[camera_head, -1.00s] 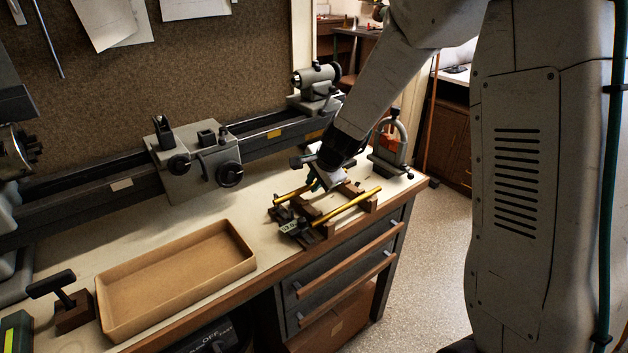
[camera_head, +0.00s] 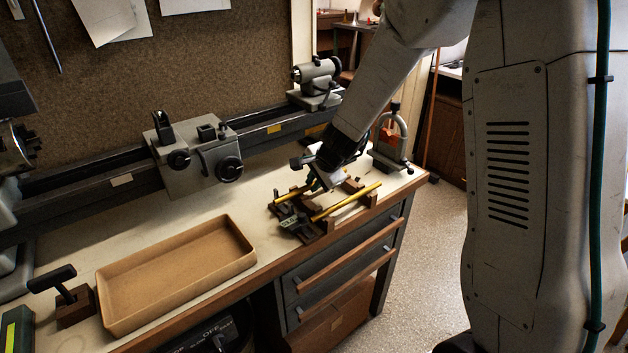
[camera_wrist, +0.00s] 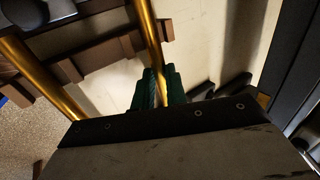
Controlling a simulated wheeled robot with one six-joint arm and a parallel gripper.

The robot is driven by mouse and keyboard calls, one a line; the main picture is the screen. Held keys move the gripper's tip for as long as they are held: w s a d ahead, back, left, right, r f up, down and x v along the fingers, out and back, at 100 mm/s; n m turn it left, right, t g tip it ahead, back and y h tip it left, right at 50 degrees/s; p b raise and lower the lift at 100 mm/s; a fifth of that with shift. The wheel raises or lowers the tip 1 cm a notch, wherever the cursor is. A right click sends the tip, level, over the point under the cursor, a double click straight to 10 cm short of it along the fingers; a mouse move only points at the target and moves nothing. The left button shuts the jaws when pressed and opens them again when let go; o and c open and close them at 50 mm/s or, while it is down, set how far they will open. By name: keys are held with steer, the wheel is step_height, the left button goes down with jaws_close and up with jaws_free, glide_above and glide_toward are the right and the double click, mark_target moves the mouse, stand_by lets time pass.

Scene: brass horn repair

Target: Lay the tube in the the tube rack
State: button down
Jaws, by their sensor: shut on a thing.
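My gripper (camera_head: 314,184) is low over the tube rack (camera_head: 315,232) near the right end of the bench. In the wrist view its green fingers (camera_wrist: 157,88) are shut on a brass tube (camera_wrist: 149,35). This held tube (camera_head: 293,193) is level, on the rack's far side, and crosses a wooden rack bar (camera_wrist: 103,55) between upright blocks. I cannot tell whether it touches the bar. A second brass tube (camera_head: 346,201) lies across the rack's near side, roughly parallel, and also shows in the wrist view (camera_wrist: 38,72). My gripper hides part of the rack.
An empty tan tray (camera_head: 180,275) stands at the front left of the bench. A grey lathe carriage (camera_head: 198,157) is behind. A grey arched clamp (camera_head: 391,150) stands close right of my gripper. The bench's front edge runs just before the rack.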

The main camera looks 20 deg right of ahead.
steer(key=c, duration=1.3)
jaws_free()
steer(key=shift+c, duration=0.2)
steer(key=v, duration=0.8)
steer(key=s+r+n+g, duration=0.1)
steer(key=s+r+n, duration=0.2)
steer(key=s, duration=0.8)
steer(key=s+d+r+n+g+h, duration=0.1)
steer(key=s+r+n, duration=0.3)
steer(key=s, duration=0.7)
steer(key=s+d+r+n+g, duration=0.1)
steer(key=s+r+n+g, duration=0.1)
steer(key=s+r+n, duration=0.2)
steer(key=s+n, duration=0.3)
steer(key=s, duration=0.4)
steer(key=shift+r+h, duration=0.25)
steer(key=shift+h, duration=0.15)
